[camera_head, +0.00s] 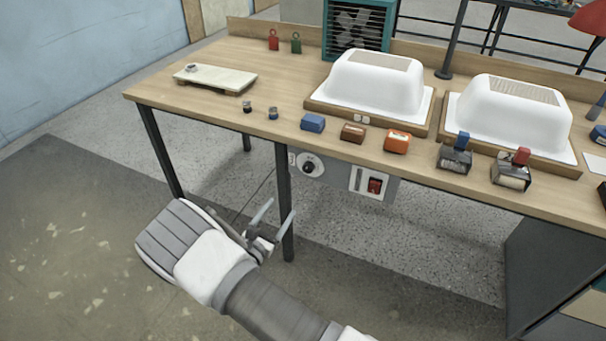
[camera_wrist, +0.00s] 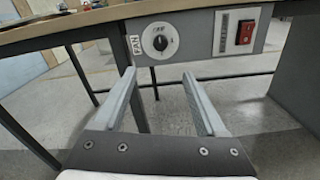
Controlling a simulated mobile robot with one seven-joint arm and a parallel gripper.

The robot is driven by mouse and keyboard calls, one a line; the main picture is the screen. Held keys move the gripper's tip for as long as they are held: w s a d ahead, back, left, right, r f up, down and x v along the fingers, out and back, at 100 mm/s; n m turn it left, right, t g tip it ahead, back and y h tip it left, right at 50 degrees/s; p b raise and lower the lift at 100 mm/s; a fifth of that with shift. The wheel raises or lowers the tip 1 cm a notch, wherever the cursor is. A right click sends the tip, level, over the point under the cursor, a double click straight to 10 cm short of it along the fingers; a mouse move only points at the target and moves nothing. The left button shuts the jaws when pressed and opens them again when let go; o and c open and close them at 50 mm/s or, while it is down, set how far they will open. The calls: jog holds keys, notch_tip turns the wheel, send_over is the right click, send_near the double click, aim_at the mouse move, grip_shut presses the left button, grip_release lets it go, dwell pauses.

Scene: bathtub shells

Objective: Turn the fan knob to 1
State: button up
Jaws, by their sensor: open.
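The fan knob (camera_wrist: 160,43) is a dark round knob on a pale dial in a grey panel (camera_wrist: 197,61) under the table's front edge. A "FAN" label stands on its left, and "OFF" seems to be printed above the knob; the other marks are too small to read. In the head view the knob (camera_head: 308,167) is below the tabletop. My gripper (camera_head: 278,212) is open and empty, in front of and to the left of the knob, apart from it. In the wrist view my gripper's fingers (camera_wrist: 160,85) point toward the panel, with the knob beyond and between them.
A red rocker switch (camera_wrist: 245,32) sits right of the knob on the same panel. The wooden table (camera_head: 225,118) overhangs the panel, and a dark table leg (camera_head: 285,205) stands close behind my gripper. White tub shells (camera_head: 376,85), stampers and a teal fan (camera_head: 357,27) are on top.

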aim_at(307, 170)
jog(key=b+x, duration=0.2)
jog(key=x, duration=1.5)
jog(key=shift+w+d+b, duration=0.1)
jog(key=shift+b, duration=0.3)
grip_shut()
